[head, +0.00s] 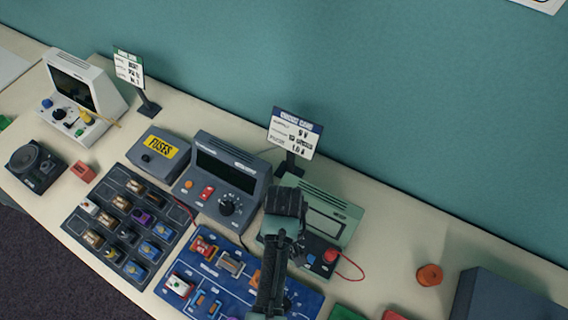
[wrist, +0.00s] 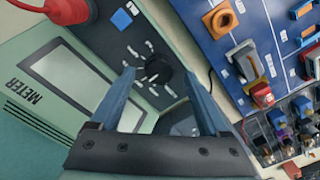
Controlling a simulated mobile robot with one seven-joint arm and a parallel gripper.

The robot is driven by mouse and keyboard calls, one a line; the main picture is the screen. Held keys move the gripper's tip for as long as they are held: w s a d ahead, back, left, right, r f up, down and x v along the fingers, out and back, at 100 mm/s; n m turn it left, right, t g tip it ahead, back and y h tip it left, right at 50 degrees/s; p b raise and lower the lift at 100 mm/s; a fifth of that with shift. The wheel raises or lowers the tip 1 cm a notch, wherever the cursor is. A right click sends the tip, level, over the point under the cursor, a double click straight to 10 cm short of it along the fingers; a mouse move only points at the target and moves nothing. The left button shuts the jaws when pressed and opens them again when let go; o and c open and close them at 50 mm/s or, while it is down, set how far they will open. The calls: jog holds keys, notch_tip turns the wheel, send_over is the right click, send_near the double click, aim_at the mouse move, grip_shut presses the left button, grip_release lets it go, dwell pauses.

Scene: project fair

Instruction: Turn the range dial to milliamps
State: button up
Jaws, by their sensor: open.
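The green meter (head: 338,205) stands on the table, partly behind my arm in the head view. In the wrist view its pale green case (wrist: 30,112), marked METER, has a blank-looking screen and a dark control panel. The black range dial (wrist: 158,70) is on that panel with white marks around it; I cannot read them or tell its setting. My gripper (wrist: 158,79) is open, its two blue fingers on either side of the dial. I cannot tell whether they touch it. The dial is hidden by my arm in the head view.
A red plug (head: 330,256) with a red lead and a blue button (wrist: 122,19) are on the meter's panel. A blue component board (head: 188,262) lies close by. A grey power supply (head: 205,200) and a sign (head: 295,132) stand near. Table right of the meter has free room.

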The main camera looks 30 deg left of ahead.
jog(key=shift+f, duration=0.9)
grip_shut()
